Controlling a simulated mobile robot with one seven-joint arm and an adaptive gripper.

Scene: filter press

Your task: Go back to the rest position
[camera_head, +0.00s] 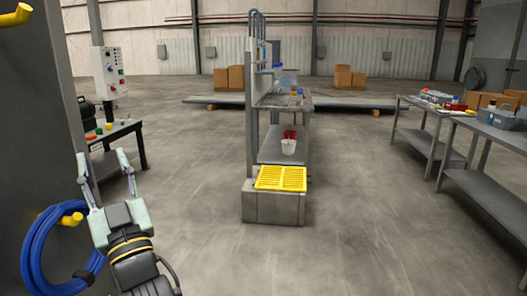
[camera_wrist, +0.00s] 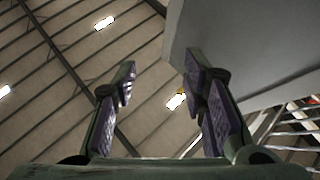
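My gripper (camera_head: 103,168) is at the lower left of the head view, pointing upward with its two fingers spread apart. Nothing is between the fingers. In the wrist view my gripper (camera_wrist: 158,88) also shows open and empty, with the ceiling behind it. It is in front of a grey panel (camera_head: 45,130) at the left edge of the head view. No object of the task is named.
A coiled blue hose (camera_head: 35,250) hangs on a yellow peg (camera_head: 72,214) beside my arm. A small table (camera_head: 128,128) and control box (camera_head: 110,72) stand behind. A workbench with a yellow grate (camera_head: 280,178) is central. Grey tables (camera_head: 485,190) stand right. Open floor lies between.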

